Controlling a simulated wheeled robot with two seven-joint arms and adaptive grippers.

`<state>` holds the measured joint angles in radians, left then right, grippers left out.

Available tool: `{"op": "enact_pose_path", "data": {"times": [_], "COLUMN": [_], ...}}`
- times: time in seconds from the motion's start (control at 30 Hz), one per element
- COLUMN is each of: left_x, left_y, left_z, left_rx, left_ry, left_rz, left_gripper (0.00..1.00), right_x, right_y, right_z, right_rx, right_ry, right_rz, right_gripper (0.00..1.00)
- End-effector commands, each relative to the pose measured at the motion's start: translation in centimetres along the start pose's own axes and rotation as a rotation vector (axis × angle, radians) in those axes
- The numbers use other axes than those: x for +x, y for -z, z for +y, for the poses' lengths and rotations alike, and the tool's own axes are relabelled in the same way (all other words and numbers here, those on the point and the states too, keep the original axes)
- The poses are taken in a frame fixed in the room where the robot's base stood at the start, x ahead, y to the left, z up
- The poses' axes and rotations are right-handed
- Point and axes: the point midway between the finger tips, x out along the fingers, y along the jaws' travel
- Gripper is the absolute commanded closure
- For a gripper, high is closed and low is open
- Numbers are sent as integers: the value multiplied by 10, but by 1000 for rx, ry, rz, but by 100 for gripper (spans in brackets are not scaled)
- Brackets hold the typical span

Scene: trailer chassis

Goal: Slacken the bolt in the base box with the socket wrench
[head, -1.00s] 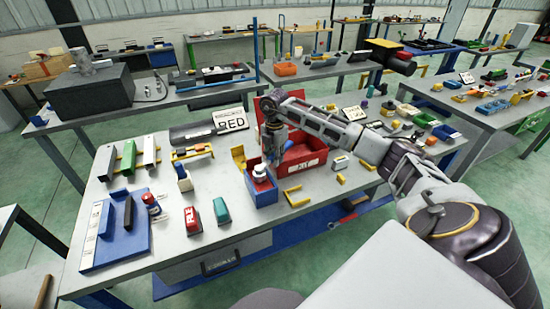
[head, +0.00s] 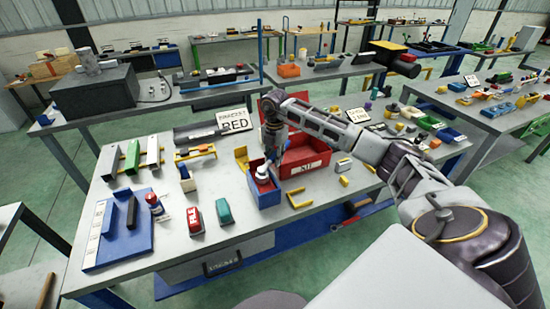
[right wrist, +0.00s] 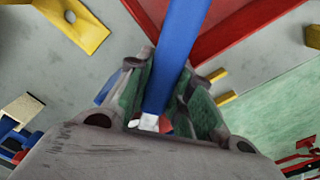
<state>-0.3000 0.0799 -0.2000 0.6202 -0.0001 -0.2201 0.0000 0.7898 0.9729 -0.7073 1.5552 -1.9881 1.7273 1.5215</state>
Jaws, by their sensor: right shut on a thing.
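My right gripper (head: 273,155) points down over the small blue box (head: 265,196), in front of the red bin. In the right wrist view its fingers (right wrist: 165,95) are closed on both sides of a blue bar, which I take for the socket wrench (right wrist: 178,50). The bar runs up past the top edge of that view, with a small white piece (right wrist: 148,122) at its lower end. A white and blue piece (head: 262,175) stands in the blue box below the gripper. The bolt cannot be made out. My left gripper is not in view.
The red bin (head: 309,168) stands right behind the blue box. A yellow bracket (head: 298,198) lies to its right, and red and teal blocks (head: 224,211) to its left. A blue tray (head: 112,250) is at the left. The front table strip is mostly clear.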

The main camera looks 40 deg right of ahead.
Motion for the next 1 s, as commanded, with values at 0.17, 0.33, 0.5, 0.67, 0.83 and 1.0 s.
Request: {"op": "enact_pose_path", "data": {"times": [0.17,0.33,0.5,0.67,0.83,1.0], "left_x": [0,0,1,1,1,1], "left_y": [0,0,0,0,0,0], "left_z": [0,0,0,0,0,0], "left_rx": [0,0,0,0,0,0], "left_ry": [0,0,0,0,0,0], "left_rz": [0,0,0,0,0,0], "left_gripper": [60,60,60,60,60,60], "right_x": [-1,-1,-1,-1,-1,-1], "right_y": [0,1,1,1,1,1], "right_z": [4,8,12,14,14,14], "right_rx": [-35,-81,-126,-151,-155,-154], "right_ry": [-2,-3,-3,-2,-2,-2], "right_rz": [0,0,0,0,0,0], "right_gripper": [100,100,100,100,100,100]}}
